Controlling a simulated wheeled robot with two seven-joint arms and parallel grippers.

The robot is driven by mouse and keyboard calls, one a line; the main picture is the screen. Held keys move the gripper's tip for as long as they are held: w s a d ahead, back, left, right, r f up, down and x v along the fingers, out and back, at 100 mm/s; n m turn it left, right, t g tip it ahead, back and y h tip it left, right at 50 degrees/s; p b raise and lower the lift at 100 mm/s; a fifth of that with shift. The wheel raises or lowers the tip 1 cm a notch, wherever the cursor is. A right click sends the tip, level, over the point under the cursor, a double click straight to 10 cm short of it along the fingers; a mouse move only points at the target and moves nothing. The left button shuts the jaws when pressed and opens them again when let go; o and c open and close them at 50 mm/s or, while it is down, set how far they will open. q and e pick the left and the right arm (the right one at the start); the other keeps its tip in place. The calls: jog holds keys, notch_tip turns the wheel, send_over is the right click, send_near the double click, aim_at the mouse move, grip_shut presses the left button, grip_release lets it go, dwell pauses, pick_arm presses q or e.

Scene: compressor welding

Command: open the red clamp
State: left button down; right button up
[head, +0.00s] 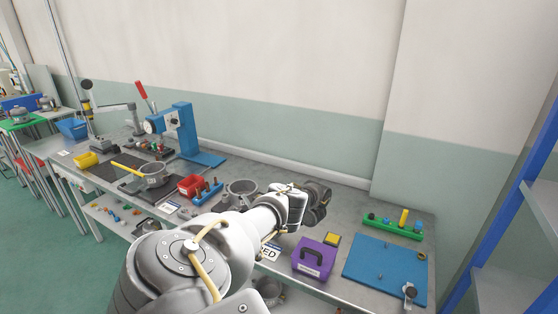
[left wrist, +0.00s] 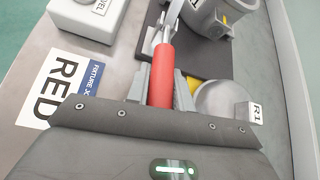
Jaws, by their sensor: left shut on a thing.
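The red clamp's handle (left wrist: 162,72) shows in the left wrist view, with a grey metal lever (left wrist: 164,25) running up from it. My left gripper (left wrist: 161,88) has its two grey fingers on either side of the handle and is shut on it. A white "RED" label (left wrist: 58,88) lies to the left of the handle. In the head view my left gripper (head: 312,203) is over the middle of the bench, beside the partly covered label (head: 270,252). My arm hides the clamp there. My right gripper is in neither view.
A grey cylindrical part (left wrist: 208,18) stands beyond the handle. A round grey part (left wrist: 222,100) and "R1" tag (left wrist: 252,112) lie to its right. A purple box (head: 315,258) and blue board (head: 385,268) are on the bench's right; a blue press (head: 185,130) stands left.

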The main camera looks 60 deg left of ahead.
pick_arm(q)
jog(key=shift+f, duration=0.15)
jog(key=c, duration=1.2)
grip_release()
jog(key=shift+c, duration=0.2)
jog(key=p+v, duration=0.1)
jog(key=v, duration=0.4)
jog(key=shift+w+d, duration=0.1)
jog(key=p+v, duration=0.3)
jog(key=v, duration=0.2)
jog(key=shift+d+r, duration=0.15)
jog(key=shift+r, duration=0.1)
